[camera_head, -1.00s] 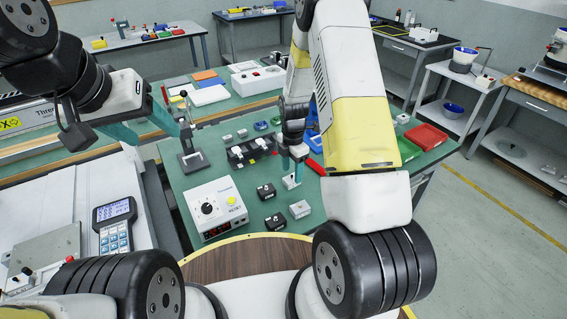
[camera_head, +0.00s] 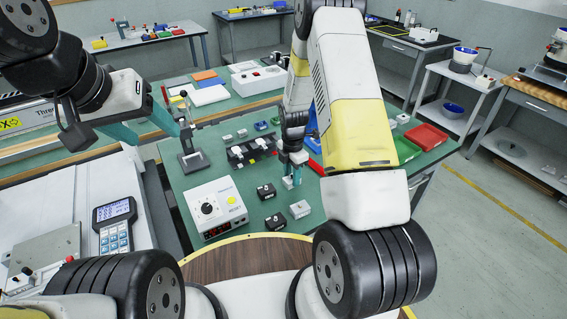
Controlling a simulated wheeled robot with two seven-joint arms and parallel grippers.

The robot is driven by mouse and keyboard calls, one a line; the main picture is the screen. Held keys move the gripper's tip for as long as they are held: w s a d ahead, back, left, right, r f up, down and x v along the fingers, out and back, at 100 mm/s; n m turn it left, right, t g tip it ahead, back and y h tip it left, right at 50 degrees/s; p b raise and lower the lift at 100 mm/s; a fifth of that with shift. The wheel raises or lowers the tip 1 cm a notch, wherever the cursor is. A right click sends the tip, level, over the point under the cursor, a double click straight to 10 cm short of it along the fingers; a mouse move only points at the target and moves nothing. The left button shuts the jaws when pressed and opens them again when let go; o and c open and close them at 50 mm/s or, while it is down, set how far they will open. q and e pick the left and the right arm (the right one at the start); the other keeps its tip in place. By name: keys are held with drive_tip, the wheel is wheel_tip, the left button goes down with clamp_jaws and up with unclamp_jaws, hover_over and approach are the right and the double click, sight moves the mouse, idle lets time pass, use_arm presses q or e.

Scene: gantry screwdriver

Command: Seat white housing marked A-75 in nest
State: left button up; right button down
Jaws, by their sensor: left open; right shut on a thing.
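My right gripper (camera_head: 292,173) is low over the green table, its teal fingers shut on a small white housing (camera_head: 290,183). Its marking is too small to read. I cannot tell whether the housing touches the table. A black fixture (camera_head: 250,151) with white and red parts lies just behind and to the left of it; I cannot make out which part is the nest. Another pale housing (camera_head: 300,209) and two black housings (camera_head: 265,191) (camera_head: 275,221) lie nearer. My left gripper (camera_head: 160,133) is open and empty, above the table's left side.
A white control box (camera_head: 215,210) with a dial stands at the front left of the table. A black lever stand (camera_head: 192,150) is behind it. Red (camera_head: 427,136) and green (camera_head: 407,150) trays lie at the right. Small white and coloured blocks sit behind the fixture.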

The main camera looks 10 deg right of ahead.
drive_tip(key=shift+r, duration=3.5)
